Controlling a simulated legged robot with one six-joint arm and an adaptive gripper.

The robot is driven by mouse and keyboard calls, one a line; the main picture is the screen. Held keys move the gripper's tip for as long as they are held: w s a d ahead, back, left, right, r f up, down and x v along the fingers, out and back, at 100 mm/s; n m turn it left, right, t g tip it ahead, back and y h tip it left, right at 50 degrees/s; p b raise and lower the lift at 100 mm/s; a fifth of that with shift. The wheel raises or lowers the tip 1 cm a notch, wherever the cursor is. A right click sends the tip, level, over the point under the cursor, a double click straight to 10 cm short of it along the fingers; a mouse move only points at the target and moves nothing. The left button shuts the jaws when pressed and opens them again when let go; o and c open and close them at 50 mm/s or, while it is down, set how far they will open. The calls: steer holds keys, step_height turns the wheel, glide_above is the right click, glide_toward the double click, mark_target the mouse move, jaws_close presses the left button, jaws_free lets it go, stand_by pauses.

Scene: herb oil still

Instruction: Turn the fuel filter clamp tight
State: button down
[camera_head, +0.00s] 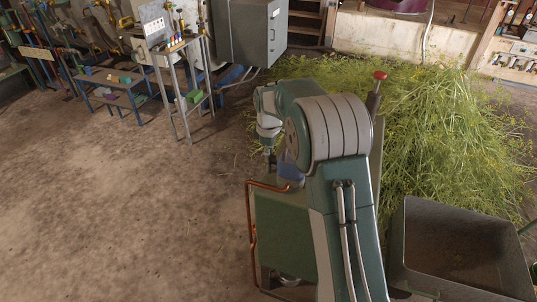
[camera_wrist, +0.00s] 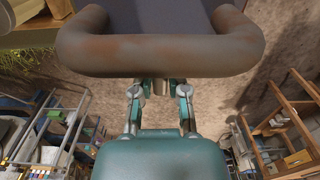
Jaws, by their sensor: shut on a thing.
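My gripper (camera_wrist: 159,88) shows in the wrist view with its two green and grey fingers drawn together. They are shut on a small metal piece, which appears to be the fuel filter clamp; its shape is largely hidden. A thick, rust-brown rounded bar (camera_wrist: 160,56) crosses the wrist view just beyond the fingertips and covers part of them.
A green machine housing (camera_head: 285,235) with a copper pipe (camera_head: 250,225) stands below my arm. A red-knobbed lever (camera_head: 379,76) rises beside it. A grey bin (camera_head: 406,235) is at right, with cut plants (camera_head: 440,130) behind.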

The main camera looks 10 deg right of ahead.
steer(key=c, duration=0.9)
jaws_free()
steer(key=shift+r, duration=0.15)
step_height(320, 180, up, 12)
steer(key=shift+w+f, duration=0.1)
steer(key=shift+f, duration=0.1)
